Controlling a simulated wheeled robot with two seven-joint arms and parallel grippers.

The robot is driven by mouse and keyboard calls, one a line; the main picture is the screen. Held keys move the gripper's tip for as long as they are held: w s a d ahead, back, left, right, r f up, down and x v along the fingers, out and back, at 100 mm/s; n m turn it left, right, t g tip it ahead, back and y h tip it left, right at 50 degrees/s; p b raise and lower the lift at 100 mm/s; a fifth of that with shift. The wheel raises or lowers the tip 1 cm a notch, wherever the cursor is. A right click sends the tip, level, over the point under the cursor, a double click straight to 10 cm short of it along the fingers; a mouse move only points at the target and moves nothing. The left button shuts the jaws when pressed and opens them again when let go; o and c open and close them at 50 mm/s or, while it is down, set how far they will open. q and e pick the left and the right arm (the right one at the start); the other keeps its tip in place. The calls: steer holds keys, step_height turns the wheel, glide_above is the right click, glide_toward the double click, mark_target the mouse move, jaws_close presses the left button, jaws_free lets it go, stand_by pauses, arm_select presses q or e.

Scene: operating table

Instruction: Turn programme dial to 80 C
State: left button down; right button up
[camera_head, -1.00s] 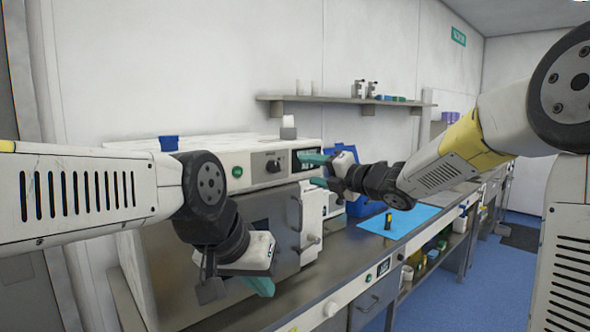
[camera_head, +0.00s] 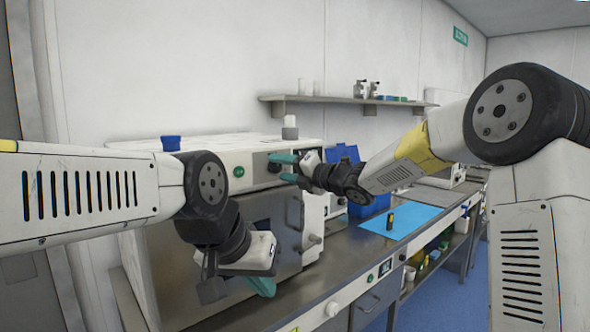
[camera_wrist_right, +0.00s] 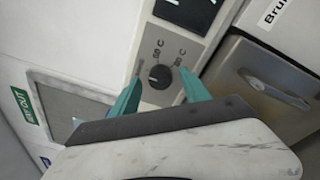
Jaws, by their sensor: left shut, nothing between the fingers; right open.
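The programme dial (camera_wrist_right: 160,76) is a round black knob on a grey panel in the right wrist view. In the head view the right gripper (camera_head: 282,167) is in front of the dial's panel and covers most of the dial. My left gripper (camera_head: 262,286) is shut and empty, low before the oven-like machine's door.
The white machine (camera_head: 125,235) stands on the steel bench (camera_head: 335,270). It has a green button (camera_head: 239,171) and a display (camera_wrist_right: 190,8). A blue mat (camera_head: 380,222) with a small yellow-black item lies to the right. A shelf (camera_head: 340,99) is above.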

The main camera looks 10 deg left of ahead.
jaws_close()
steer(key=shift+m, duration=0.3)
steer(key=m, duration=0.5)
steer(key=shift+f+t, duration=0.15)
steer(key=shift+t, duration=0.15)
steer(key=m+t, duration=0.1)
steer(key=m, duration=0.6)
steer(key=shift+s+f, duration=0.1)
steer(key=shift+f, duration=0.05)
steer(key=m+t, duration=0.1)
steer(key=m, duration=0.6)
steer(key=shift+f, duration=0.1)
steer(key=m, duration=0.3)
steer(key=m+h, duration=0.1)
steer(key=m, duration=0.2)
steer(key=shift+s+a+t, duration=0.15)
steer(key=shift+t, duration=0.15)
steer(key=shift+m, duration=0.4)
